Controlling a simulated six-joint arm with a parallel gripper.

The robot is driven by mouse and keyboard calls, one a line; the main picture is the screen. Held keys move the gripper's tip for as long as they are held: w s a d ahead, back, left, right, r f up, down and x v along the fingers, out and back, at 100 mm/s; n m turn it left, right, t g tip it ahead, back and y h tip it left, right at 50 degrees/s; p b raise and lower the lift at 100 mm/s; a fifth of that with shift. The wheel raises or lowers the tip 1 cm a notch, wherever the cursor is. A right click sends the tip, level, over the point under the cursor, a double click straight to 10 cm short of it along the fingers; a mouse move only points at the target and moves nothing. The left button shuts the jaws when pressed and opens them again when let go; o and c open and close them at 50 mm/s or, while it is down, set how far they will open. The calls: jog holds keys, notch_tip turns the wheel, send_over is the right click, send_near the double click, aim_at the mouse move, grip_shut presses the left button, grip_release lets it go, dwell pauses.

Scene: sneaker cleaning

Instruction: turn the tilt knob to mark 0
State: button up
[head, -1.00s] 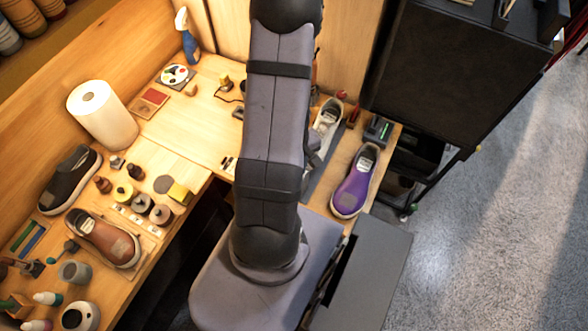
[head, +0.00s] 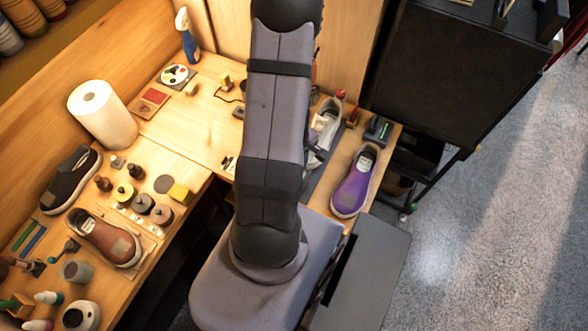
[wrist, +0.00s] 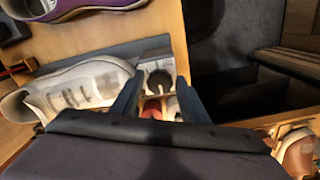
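A pale block with a dark round knob (wrist: 158,77) shows in the wrist view, at the end of a grey-blue stand (wrist: 150,47). I take this as the tilt knob; its marks are too small to read. My gripper (wrist: 158,92) has its two fingers apart, one each side of the view of the knob. I cannot tell whether they touch it. A white sneaker (wrist: 85,88) lies beside the left finger, and it also shows in the head view (head: 326,117). In the head view my arm hides the knob and most of my gripper.
A purple sneaker (head: 354,182) stands right of the white one, with a small dark device (head: 377,130) behind it. A black cabinet (head: 440,75) is at the right. Brown shoe (head: 105,238), bottles and jars crowd the left bench. A paper roll (head: 103,115) stands there.

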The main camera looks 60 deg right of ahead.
jog(key=shift+r, duration=0.1)
jog(key=shift+r+p, duration=2.3)
jog(key=shift+r, duration=0.15)
